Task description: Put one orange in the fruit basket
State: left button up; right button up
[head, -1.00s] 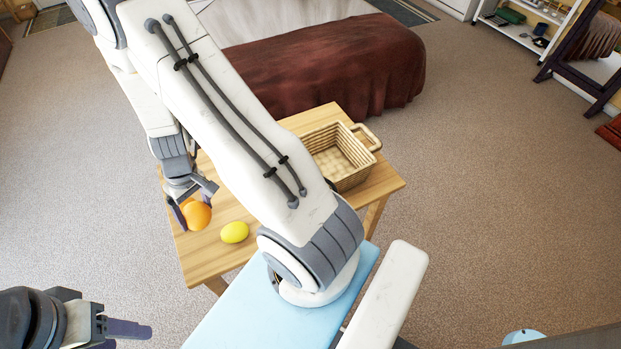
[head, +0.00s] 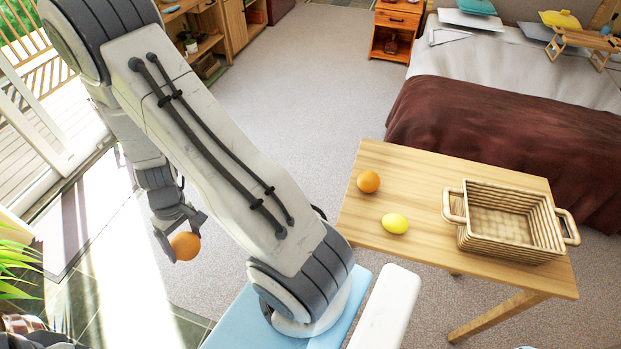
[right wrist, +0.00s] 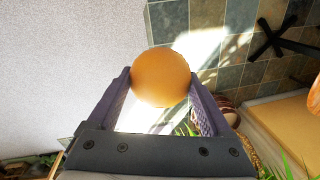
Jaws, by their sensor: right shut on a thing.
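My right gripper (head: 178,236) is shut on an orange (head: 185,246) and holds it up, left of the table and clear of it. In the right wrist view the orange (right wrist: 161,77) sits between the two fingertips (right wrist: 160,85). The fruit basket (head: 510,245), a rectangular wicker one with two handles, stands empty at the right of the table, far from my right gripper. A second orange (head: 368,181) lies near the table's left edge. My left gripper does not show.
The wooden table (head: 415,163) also bears a lemon (head: 395,223), left of the basket. A bed (head: 500,135) with a brown cover stands behind the table. My own arm crosses the middle left of the view. Carpet left of the table is clear.

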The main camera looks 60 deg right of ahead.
aim_at(479, 228)
jog(key=u, duration=0.5)
jog(key=i, duration=1.35)
jog(key=z, duration=3.75)
jog(key=i, duration=0.5)
